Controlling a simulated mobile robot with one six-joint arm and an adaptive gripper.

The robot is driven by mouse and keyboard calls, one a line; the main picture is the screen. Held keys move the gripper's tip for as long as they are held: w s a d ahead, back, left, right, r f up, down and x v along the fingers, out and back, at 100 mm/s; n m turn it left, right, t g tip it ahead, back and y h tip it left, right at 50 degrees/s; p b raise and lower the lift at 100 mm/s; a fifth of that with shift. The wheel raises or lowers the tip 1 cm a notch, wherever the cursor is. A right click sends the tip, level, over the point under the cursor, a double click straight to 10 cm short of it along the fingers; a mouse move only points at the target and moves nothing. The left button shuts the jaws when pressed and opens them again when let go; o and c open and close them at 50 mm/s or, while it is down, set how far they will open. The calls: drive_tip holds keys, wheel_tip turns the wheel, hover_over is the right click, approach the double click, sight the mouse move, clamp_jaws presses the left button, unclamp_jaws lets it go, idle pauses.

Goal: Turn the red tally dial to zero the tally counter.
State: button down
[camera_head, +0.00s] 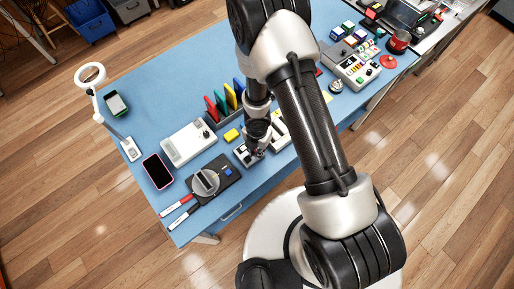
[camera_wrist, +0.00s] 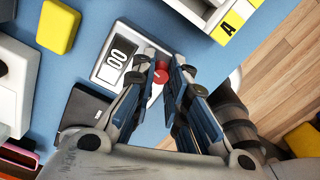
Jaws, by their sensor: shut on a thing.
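The red tally dial (camera_wrist: 160,74) sits between my two fingertips in the wrist view. My gripper (camera_wrist: 163,82) is shut on the dial. The dial is hidden there by my gripper.
A yellow block (camera_wrist: 58,27) lies beyond the counter. A white device (camera_head: 188,146) and a dark pad (camera_head: 221,180) with a round dish stand to the left in the head view. Coloured upright folders (camera_head: 231,97) stand behind. The blue table (camera_head: 165,105) is bare towards the back left.

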drive_tip(key=m, duration=0.4)
drive_tip(key=shift+m, duration=0.4)
drive_tip(key=c, duration=1.5)
unclamp_jaws()
drive_tip(key=shift+c, duration=0.2)
drive_tip(key=shift+n, duration=0.3)
